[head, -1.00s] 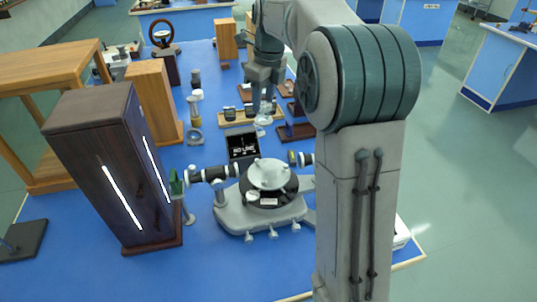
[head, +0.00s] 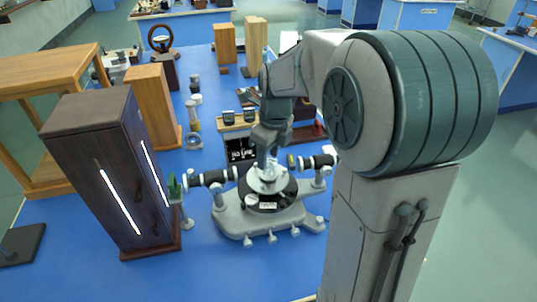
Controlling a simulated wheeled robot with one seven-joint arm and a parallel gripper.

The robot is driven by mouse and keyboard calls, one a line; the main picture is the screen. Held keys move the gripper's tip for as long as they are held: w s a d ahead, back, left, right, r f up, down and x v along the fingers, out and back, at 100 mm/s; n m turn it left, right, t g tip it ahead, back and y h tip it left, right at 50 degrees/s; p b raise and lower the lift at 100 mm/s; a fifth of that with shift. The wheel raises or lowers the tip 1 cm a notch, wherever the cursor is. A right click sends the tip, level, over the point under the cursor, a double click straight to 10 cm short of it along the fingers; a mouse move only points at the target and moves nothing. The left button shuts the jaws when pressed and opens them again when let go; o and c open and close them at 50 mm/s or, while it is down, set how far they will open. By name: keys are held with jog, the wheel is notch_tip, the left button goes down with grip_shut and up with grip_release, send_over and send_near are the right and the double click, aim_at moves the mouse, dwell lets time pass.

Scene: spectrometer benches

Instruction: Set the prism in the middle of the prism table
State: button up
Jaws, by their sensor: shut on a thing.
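The spectrometer (head: 240,222) stands on the blue bench, with its round pale prism table (head: 254,183) on top at the centre. My gripper (head: 267,164) points down just above the prism table. It is shut on the prism (head: 268,172), a small clear piece largely lost against the pale table. I cannot tell whether the prism touches the table. The spectrometer's dark tubes (head: 208,177) reach out to the left and right of the table.
A tall dark wooden lamp housing (head: 115,170) with bright slits stands left of the spectrometer. The blue bench (head: 205,265) is clear in front.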

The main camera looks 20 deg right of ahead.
jog(key=shift+f, duration=0.25)
jog(key=shift+f, duration=0.2)
jog(key=o, duration=1)
jog(key=shift+r, duration=0.1)
